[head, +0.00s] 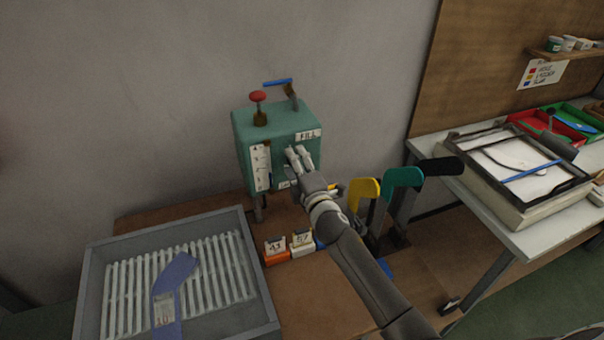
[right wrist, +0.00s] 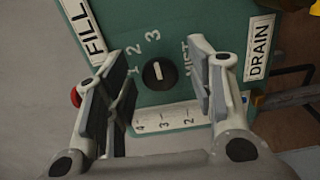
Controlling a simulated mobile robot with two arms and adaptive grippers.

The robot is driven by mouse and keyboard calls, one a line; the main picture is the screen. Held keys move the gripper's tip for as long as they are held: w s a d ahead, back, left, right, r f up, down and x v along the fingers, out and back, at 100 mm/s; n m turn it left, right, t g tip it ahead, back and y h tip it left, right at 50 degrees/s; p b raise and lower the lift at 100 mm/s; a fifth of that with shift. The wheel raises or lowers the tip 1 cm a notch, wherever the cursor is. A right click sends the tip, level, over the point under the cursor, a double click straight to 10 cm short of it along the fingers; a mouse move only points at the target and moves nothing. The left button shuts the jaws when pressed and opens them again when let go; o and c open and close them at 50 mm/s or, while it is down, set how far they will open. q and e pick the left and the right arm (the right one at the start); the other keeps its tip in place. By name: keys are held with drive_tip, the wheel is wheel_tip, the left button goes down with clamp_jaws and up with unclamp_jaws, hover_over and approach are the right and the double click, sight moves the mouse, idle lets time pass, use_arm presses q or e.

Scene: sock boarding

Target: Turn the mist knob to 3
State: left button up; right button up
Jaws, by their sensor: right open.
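The mist knob (right wrist: 158,73) is a small round black dial with a white line, on the front of a green box (head: 290,124). The numbers 1, 2 and 3 (right wrist: 142,54) curve around it, and the word MIST (right wrist: 187,62) is partly covered by a finger. The white line runs roughly up and down in the right wrist view, near the direction of 3; I cannot tell its exact setting. My right gripper (right wrist: 158,85) is open, with its fingers on either side of the knob and apart from it. In the head view the right gripper (head: 300,158) hides the knob.
The box has FILL (right wrist: 93,42) and DRAIN (right wrist: 260,47) labels, a numbered scale (head: 261,167), a red knob (head: 258,96) and a blue lever (head: 278,82). A grey tray (head: 95,285) with a blue sock form stands left. Yellow and teal forms (head: 404,178) stand right.

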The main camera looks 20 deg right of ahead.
drive_tip(key=s, duration=1.1)
drive_tip(key=shift+s+d, duration=0.2)
drive_tip(key=shift+s, duration=0.15)
